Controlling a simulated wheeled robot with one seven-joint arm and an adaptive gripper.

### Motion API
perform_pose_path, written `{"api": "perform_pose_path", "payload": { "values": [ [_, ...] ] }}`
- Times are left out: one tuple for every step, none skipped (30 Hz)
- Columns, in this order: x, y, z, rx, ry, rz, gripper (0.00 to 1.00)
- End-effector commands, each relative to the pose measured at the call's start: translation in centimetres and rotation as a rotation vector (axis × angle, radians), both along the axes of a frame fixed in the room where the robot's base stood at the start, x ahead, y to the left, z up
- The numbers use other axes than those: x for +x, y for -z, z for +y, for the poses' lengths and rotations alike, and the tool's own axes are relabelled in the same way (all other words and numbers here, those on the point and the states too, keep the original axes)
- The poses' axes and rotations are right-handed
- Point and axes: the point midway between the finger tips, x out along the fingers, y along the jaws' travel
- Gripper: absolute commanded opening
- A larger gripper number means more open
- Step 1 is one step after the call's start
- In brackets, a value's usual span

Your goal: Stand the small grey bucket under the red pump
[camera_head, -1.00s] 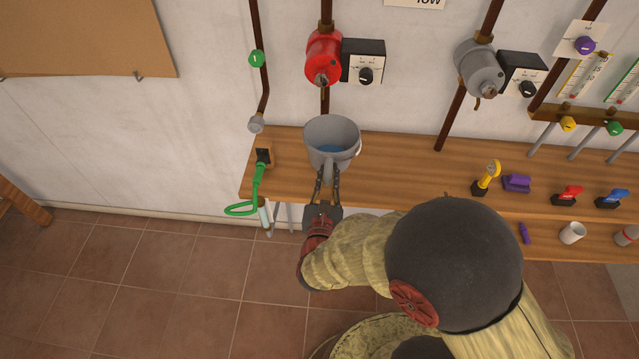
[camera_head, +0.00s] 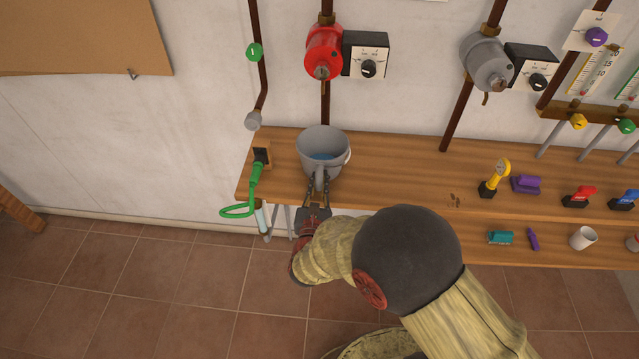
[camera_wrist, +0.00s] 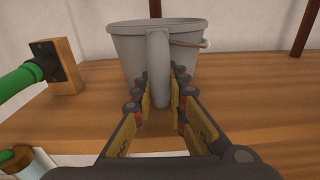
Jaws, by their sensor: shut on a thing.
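My gripper (camera_head: 318,184) is shut on the bucket's handle (camera_wrist: 158,68), one finger on each side in the wrist view (camera_wrist: 161,88). The red pump (camera_head: 323,52) is on the wall pipe, above and behind the bucket in the head view. The bucket is close to the shelf top; whether its base touches the wood I cannot tell.
The wooden shelf (camera_head: 400,175) is clear just right of the bucket. A green nozzle and hose (camera_head: 256,175) hang at its left end. A grey pump (camera_head: 486,62) is at the right.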

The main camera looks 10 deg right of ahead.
Motion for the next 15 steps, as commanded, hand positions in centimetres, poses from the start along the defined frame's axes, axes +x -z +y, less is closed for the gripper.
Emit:
{"api": "perform_pose_path", "payload": {
  "values": [
    [0.03,-0.18,0.02,0.0,0.0,-0.002,0.0],
    [0.03,-0.18,0.02,0.0,0.0,-0.002,0.0],
    [0.02,-0.14,0.02,0.0,0.0,-0.002,0.0],
    [0.02,-0.07,0.01,0.0,0.0,-0.002,0.0],
    [0.02,0.04,0.01,0.001,0.0,-0.001,0.0],
    [-0.02,0.13,0.0,0.0,0.0,0.0,0.15],
    [-0.01,0.09,0.01,0.0,0.0,0.0,0.17],
    [-0.02,0.09,0.0,0.0,0.0,0.0,0.18],
    [-0.02,0.08,0.0,0.0,0.0,0.0,0.21],
    [-0.02,0.08,0.0,0.0,0.0,0.0,0.23],
    [-0.02,0.07,0.0,0.0,0.0,0.0,0.24],
    [-0.02,0.07,0.0,0.0,0.0,0.0,0.27],
    [-0.02,0.07,0.0,0.0,0.0,0.0,0.28],
    [-0.02,0.07,0.0,0.0,0.0,0.0,0.3],
    [-0.02,0.07,0.0,0.0,0.0,0.0,0.32]
  ]
}}
